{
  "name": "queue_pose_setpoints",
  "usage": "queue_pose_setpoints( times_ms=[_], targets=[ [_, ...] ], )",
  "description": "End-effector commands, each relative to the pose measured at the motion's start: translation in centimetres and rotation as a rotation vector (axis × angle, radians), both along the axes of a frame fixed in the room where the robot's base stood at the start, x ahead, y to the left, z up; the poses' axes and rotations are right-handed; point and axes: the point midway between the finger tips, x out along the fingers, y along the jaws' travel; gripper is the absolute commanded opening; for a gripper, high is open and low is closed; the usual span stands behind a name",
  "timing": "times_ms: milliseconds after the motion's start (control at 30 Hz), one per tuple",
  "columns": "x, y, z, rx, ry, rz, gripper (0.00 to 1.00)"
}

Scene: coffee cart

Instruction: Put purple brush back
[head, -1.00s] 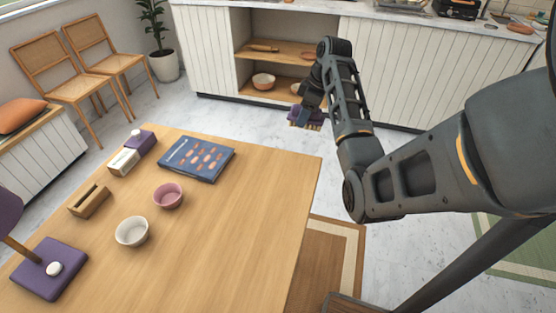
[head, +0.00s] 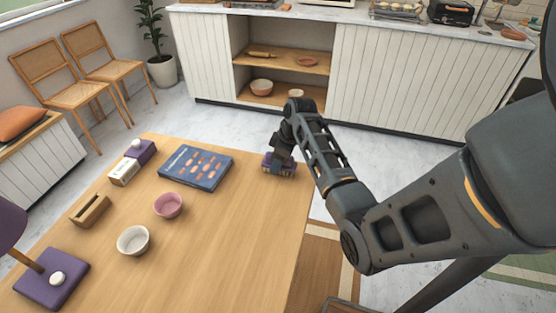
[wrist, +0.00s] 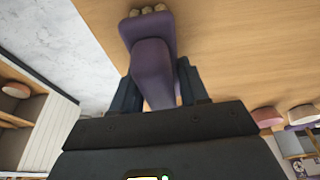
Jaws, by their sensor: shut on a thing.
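The purple brush (wrist: 152,62) fills the top middle of the wrist view, with its pale bristle tufts at the upper edge. My gripper (wrist: 160,82) is shut on its handle, one dark finger on each side. In the head view my gripper (head: 281,155) is at the table's far right corner, right of the blue book. The brush (head: 270,166) shows there as a small purple shape under the fingers, partly hidden. I cannot tell whether it touches the table.
The wooden table (head: 225,240) holds a blue book (head: 196,167), a pink bowl (head: 168,206), a white bowl (head: 133,241), a slotted wooden block (head: 91,210), a white-and-purple box pair (head: 125,172) and a purple lamp base (head: 50,278). The table's right half is clear.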

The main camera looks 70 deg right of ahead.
Motion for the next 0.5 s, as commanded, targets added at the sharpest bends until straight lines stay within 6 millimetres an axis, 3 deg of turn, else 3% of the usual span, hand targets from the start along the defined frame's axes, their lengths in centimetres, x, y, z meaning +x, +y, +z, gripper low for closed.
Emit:
queue_pose_setpoints(
  times_ms=[333,367,500],
  targets=[
    [0.02,-0.01,-0.34,0.000,0.000,0.001,0.20],
    [0.02,-0.02,-0.24,-0.001,0.000,0.001,0.47],
    [0.02,-0.01,-0.23,0.000,0.000,0.001,0.60]
  ],
)
